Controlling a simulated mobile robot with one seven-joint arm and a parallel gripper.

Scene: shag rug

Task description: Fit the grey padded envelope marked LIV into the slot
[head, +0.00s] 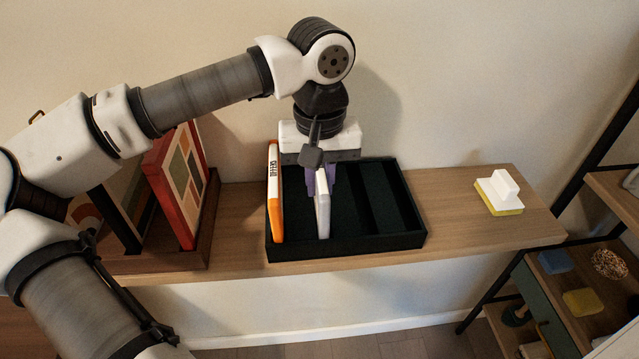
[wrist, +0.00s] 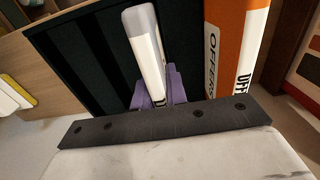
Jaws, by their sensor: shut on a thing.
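A pale grey envelope (head: 323,217) stands upright, edge toward the front, within the left half of a black slotted box (head: 375,243). My gripper (head: 320,178) is above it with purple fingers shut on its upper part. In the wrist view the envelope (wrist: 145,45) sits between the purple fingers (wrist: 158,92). The LIV marking is not readable. The box (wrist: 85,55) also shows there. Whether the envelope's lower edge touches the box floor is hidden.
An orange and white item (head: 275,195) marked OFFERS stands upright at the box's left end, just left of the envelope. Framed pictures (head: 175,190) stand further left on the wooden shelf (head: 455,215). A white and yellow block (head: 498,192) lies right. The box's right part looks empty.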

